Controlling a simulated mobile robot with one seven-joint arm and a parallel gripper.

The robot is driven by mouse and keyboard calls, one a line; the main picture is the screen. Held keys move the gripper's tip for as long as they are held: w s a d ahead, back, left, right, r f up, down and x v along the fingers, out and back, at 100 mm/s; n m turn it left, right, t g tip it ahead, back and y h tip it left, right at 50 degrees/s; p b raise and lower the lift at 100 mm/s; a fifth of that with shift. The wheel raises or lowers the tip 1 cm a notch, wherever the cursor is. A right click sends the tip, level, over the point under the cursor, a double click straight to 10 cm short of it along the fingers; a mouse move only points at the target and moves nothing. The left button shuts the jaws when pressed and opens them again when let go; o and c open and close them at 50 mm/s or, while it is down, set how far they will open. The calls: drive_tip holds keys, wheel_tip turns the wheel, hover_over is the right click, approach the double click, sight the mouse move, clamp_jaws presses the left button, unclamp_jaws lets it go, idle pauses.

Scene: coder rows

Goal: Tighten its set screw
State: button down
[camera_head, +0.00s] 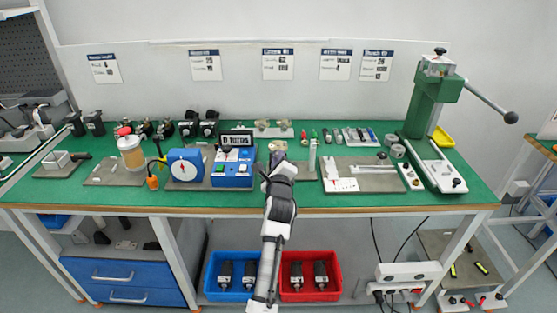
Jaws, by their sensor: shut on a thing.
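My arm reaches up from the bottom centre over the front edge of the green bench. Several black motor-like units (199,125) stand at the back left. Two small tan parts (273,131) sit on a plate behind the gripper. No set screw can be made out.
A blue dial gauge (186,166) and an orange-white jar (131,151) stand left. A grey plate with a white block (341,184) lies right, before a green lever press (432,98). A blue bin (211,287) and red bin (334,289) sit below.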

drive_tip(key=shift+f+m, duration=0.15)
drive_tip(key=shift+m, duration=1.05)
drive_tip(key=c, duration=1.3)
unclamp_jaws()
drive_tip(key=shift+s, duration=0.15)
drive_tip(key=s+b, duration=0.3)
drive_tip(key=s, duration=1)
drive_tip(key=shift+s, duration=0.3)
